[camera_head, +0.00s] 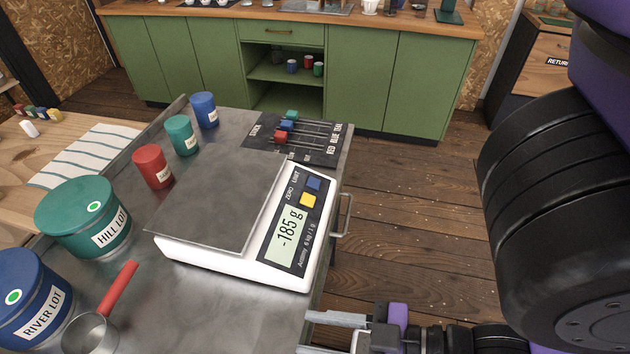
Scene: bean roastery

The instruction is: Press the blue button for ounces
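The blue button (313,184) sits at the far end of the dark panel on the white scale (212,258), beside the word UNIT. A yellow button (308,200) is just nearer, beside ZERO.
Green and blue lot canisters (70,222) (22,285), a red-handled scoop (117,290) and small red, teal and blue tins (153,170) (183,138) (205,112) stand left of the scale. A slider board (262,136) lies behind it. A metal handle (345,215) sticks out at the right edge.

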